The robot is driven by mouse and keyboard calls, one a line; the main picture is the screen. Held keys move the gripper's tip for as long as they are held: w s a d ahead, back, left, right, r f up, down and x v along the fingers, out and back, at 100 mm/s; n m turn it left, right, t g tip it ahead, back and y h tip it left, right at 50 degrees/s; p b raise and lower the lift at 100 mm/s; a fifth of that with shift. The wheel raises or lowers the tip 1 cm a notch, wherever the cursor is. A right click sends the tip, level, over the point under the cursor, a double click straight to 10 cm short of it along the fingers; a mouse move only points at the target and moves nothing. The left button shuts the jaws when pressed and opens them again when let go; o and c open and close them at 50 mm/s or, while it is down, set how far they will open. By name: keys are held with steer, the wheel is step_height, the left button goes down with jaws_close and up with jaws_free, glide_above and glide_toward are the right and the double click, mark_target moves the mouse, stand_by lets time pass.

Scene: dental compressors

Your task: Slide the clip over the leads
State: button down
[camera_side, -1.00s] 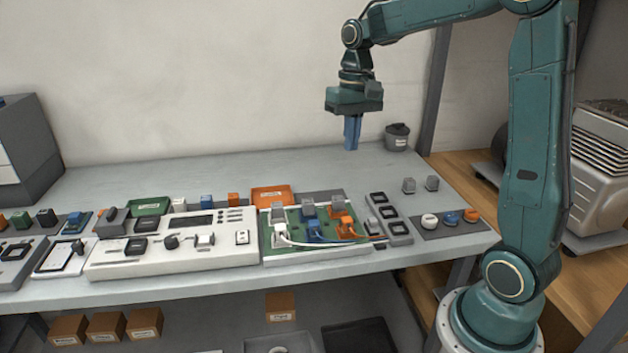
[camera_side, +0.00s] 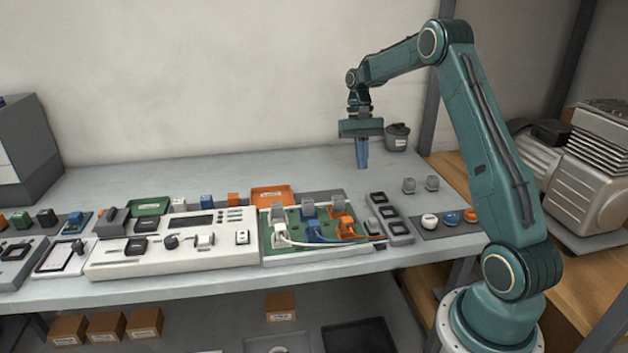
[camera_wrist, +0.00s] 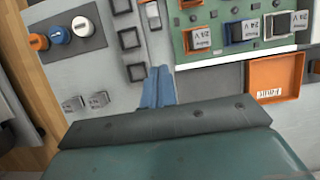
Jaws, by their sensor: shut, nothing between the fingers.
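White, blue and orange leads (camera_side: 322,240) run along the front of a green board (camera_side: 283,240), from plugs on it towards its right edge. Two small grey pieces stand on the table right of the board, a left one (camera_side: 408,185) and a right one (camera_side: 432,183); I cannot tell whether either is the clip. They also show at the left of the wrist view (camera_wrist: 73,104). My gripper (camera_side: 362,165) points down above the table behind the board. Its blue fingers are together and empty, also in the wrist view (camera_wrist: 157,88).
A grey holder (camera_side: 396,229) with three dark square frames sits right of the board. White, blue and orange round knobs (camera_side: 450,217) stand on a dark mat. An orange tray (camera_side: 258,194) lies behind the board, and a grey lidded pot (camera_side: 397,138) stands behind my gripper.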

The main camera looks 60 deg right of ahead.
steer(key=shift+d+f, duration=0.4)
steer(key=shift+s+f, duration=0.1)
glide_toward(375, 229)
steer(key=w+d+f, duration=0.2)
steer(key=f, duration=0.3)
steer(key=shift+w+d+f, duration=0.1)
steer(key=shift+w+d, duration=0.3)
steer(key=shift+s+a, duration=1)
steer(key=shift+s+a, duration=1.65)
